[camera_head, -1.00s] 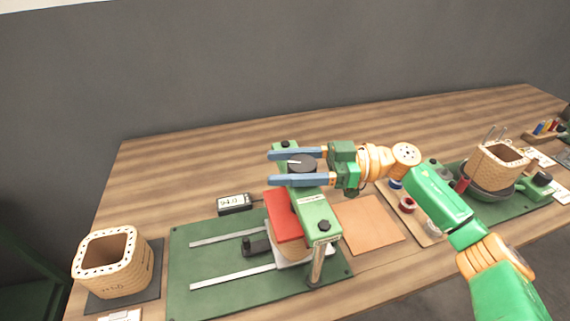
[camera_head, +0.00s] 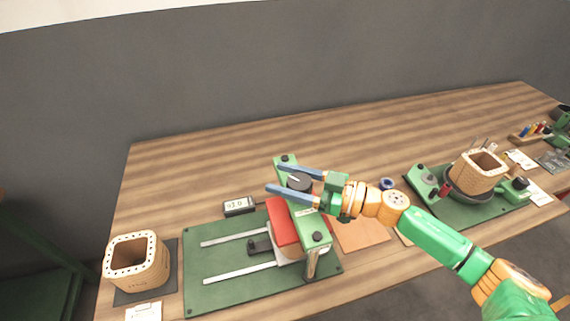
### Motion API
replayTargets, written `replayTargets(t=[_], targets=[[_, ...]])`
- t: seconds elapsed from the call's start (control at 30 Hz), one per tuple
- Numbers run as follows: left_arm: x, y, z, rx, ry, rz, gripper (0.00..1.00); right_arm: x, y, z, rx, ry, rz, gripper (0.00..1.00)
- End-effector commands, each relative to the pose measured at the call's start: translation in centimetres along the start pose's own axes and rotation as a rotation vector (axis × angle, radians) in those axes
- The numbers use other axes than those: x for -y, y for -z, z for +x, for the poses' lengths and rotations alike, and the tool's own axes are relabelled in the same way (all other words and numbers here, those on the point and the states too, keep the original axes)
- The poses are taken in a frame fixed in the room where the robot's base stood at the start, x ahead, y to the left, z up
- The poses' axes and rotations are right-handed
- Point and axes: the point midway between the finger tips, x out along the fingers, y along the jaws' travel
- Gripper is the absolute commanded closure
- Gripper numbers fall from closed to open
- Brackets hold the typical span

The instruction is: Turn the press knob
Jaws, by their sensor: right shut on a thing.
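The press knob (camera_head: 299,181) is a black round knob with a white pointer line, on top of the green press beam (camera_head: 309,222). My right gripper (camera_head: 279,179) comes in from the right with its two blue fingers on either side of the knob, shut on it. The fingers point left and slightly up in the picture. My left gripper is not in view.
A small display box (camera_head: 239,206) stands behind the base. A second coil (camera_head: 479,169) and green fixtures stand at right. A tan mat (camera_head: 362,236) lies beside the press. The back of the table is clear.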

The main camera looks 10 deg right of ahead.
Motion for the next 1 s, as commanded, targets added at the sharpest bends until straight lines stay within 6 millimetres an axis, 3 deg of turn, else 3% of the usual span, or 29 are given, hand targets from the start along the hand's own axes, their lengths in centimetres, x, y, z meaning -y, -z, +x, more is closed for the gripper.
replayTargets(t=[0.03,0.3,0.83,0.87,0.97,1.0], targets=[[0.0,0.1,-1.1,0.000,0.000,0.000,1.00,0.0,0.7,0.0,-0.002,-0.022,0.005,0.92],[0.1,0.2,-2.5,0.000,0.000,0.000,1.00,-0.4,0.3,0.0,-0.003,-0.123,0.000,0.92],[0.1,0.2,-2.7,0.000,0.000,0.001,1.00,-0.5,0.1,0.0,-0.005,-0.149,-0.001,0.92],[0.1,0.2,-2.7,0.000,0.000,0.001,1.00,-0.5,0.1,0.0,-0.005,-0.149,-0.001,0.33],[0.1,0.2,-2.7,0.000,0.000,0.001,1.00,-0.5,0.1,0.0,-0.005,-0.149,-0.001,0.06],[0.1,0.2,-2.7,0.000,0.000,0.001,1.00,-0.5,0.1,0.0,-0.005,-0.149,-0.001,0.06]])
